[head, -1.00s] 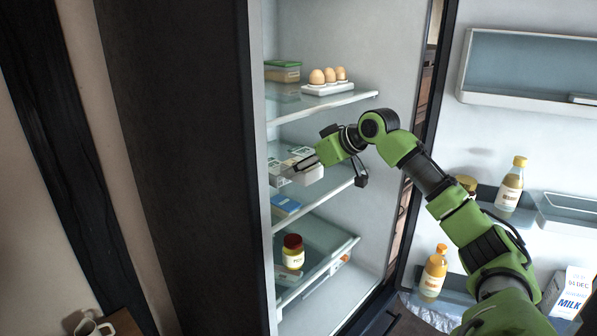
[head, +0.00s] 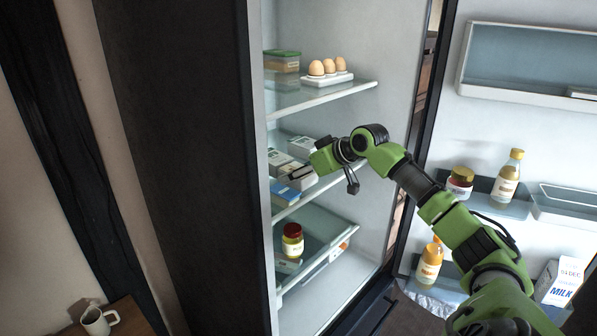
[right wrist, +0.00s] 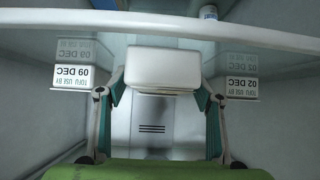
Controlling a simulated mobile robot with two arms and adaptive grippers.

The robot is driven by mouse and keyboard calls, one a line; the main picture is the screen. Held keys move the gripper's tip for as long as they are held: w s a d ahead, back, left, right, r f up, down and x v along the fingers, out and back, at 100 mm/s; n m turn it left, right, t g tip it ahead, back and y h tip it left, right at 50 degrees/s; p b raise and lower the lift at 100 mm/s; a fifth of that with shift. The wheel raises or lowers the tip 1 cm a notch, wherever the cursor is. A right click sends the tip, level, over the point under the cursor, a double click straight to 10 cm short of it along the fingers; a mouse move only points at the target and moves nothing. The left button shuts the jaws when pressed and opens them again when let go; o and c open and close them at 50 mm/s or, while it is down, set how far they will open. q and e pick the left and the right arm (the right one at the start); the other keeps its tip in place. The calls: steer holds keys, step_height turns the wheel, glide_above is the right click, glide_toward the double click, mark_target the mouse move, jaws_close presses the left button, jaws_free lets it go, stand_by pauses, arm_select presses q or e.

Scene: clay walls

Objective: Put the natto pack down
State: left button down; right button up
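The white natto pack (head: 303,183) is at the fingertips of my right gripper (head: 299,174), at the middle shelf (head: 318,192) of the open fridge. In the right wrist view the pack (right wrist: 162,70) spans the space between the two fingers (right wrist: 161,88), which appear to touch its sides. The gripper looks shut on it. I cannot tell whether the pack rests on the shelf. My left gripper is not in view.
White tofu boxes flank the gripper: one marked 09 DEC (right wrist: 73,77), another 02 DEC (right wrist: 241,88). A blue pack (head: 283,194) lies at the shelf's left front. Eggs (head: 328,68) stand above, a jar (head: 292,240) below. The fridge door holds bottles.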

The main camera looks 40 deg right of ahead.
steer(key=shift+s+r, duration=0.1)
steer(key=shift+r, duration=0.05)
steer(key=b+v, duration=0.5)
steer(key=v, duration=0.7)
steer(key=shift+b, duration=0.35)
